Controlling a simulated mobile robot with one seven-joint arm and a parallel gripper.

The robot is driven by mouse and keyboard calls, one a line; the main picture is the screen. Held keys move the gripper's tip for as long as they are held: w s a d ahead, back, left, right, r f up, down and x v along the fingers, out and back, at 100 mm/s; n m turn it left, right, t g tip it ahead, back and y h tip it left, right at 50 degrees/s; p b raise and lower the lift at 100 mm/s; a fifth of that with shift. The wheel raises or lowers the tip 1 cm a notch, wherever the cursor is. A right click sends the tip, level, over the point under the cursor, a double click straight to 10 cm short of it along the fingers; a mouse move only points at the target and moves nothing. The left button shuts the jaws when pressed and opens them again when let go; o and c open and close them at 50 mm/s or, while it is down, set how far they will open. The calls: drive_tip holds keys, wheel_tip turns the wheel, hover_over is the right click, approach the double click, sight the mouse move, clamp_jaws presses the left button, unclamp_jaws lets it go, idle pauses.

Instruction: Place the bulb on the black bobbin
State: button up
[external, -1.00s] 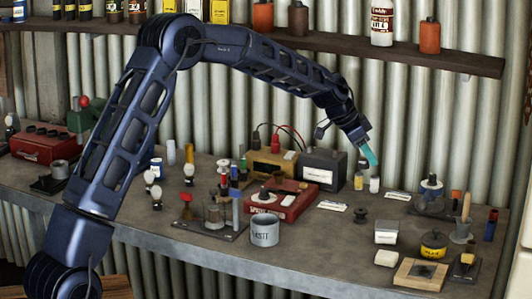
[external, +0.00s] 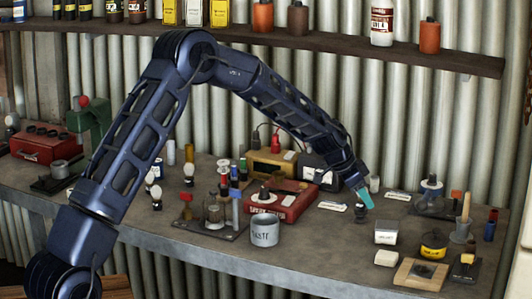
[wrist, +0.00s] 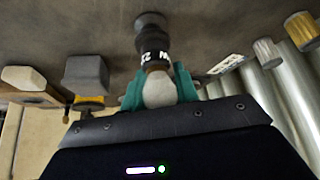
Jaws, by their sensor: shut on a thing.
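My gripper (external: 366,198) points down over the bench, and its teal fingers also show in the wrist view (wrist: 158,88). It is shut on the bulb (wrist: 158,90), which has a pale rounded globe and a dark, lettered neck pointing away from my wrist. The black bobbin (external: 360,216) stands on the bench directly below my gripper. In the wrist view the bobbin (wrist: 150,20) is just past the bulb's neck, nearly in line with it. The neck overlaps the bobbin in that view, so I cannot tell whether they touch. The fingers hide the bulb in the external view.
A white-topped block (external: 386,234) and a yellow tin (external: 434,245) stand to the right. A red case (external: 285,203) and a grey mug (external: 265,230) stand to the left. A dark box (external: 322,172) is behind. Bare bench lies in front of the bobbin.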

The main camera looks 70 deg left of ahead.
drive_tip(key=o, duration=1)
drive_tip(key=v, duration=1.2)
drive_tip(key=shift+d+r, duration=0.1)
drive_tip(key=shift+r, duration=0.05)
drive_tip(key=s+d+r+g, duration=0.1)
drive_tip(key=s+d+r, duration=0.7)
drive_tip(key=s+d, duration=0.4)
drive_tip(key=s+d+r, duration=0.9)
drive_tip(key=s+d, duration=0.1)
drive_tip(key=d, duration=0.3)
drive_tip(key=s+d+n, duration=0.1)
drive_tip(key=s+d, duration=0.2)
drive_tip(key=s, duration=0.7)
drive_tip(key=s+d+f+n+y, duration=0.1)
drive_tip(key=s+d, duration=0.2)
drive_tip(key=s, duration=0.7)
drive_tip(key=s+d+f, duration=0.1)
drive_tip(key=s+d, duration=0.2)
drive_tip(key=s, duration=0.7)
drive_tip(key=shift+s+d+f+n+g+y, duration=0.2)
drive_tip(key=shift+s+n+g+y, duration=0.1)
drive_tip(key=shift+n+g, duration=0.1)
